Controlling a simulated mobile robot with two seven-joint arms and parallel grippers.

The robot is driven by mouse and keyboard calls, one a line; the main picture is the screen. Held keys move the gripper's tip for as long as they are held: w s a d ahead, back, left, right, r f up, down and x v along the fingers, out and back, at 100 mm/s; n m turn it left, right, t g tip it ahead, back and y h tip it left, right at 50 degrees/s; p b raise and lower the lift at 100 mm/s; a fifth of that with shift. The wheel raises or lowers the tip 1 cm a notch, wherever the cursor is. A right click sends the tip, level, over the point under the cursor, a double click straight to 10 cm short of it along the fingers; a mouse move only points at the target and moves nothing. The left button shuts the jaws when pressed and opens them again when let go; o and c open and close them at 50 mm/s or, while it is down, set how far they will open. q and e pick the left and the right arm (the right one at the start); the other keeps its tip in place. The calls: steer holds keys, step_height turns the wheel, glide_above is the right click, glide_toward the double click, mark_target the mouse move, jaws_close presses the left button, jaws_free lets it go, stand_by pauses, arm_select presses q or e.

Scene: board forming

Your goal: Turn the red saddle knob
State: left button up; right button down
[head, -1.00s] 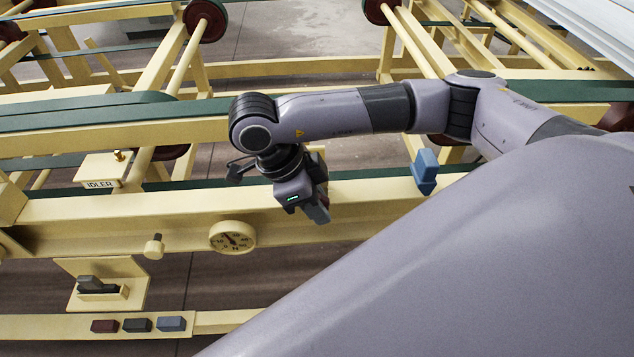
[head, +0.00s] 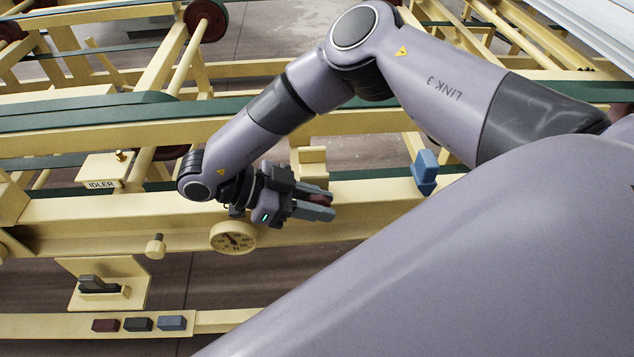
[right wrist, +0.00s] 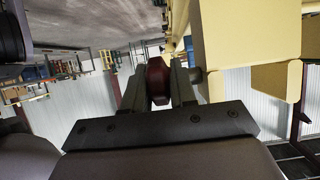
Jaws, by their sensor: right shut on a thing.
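The red saddle knob (right wrist: 158,80) sits between the two fingers of my right gripper in the right wrist view. It is dark red, and the fingers touch it on both sides. In the head view my right gripper (head: 318,205) is shut on this knob, at the front of the cream rail, and only a small dark red part of the knob (head: 321,200) shows between the fingers. A cream saddle block (head: 312,168) stands on the rail just behind the gripper. My left gripper is not in view.
A round dial gauge (head: 233,238) and a small cream knob (head: 156,246) are on the rail's front, left of the gripper. A blue block (head: 426,170) stands to the right. Below are red, black and blue buttons (head: 138,324) and a grey lever switch (head: 98,284).

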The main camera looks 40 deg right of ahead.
steer(key=shift+g+h, duration=0.4)
stand_by(0.3)
steer(key=c, duration=1)
jaws_free()
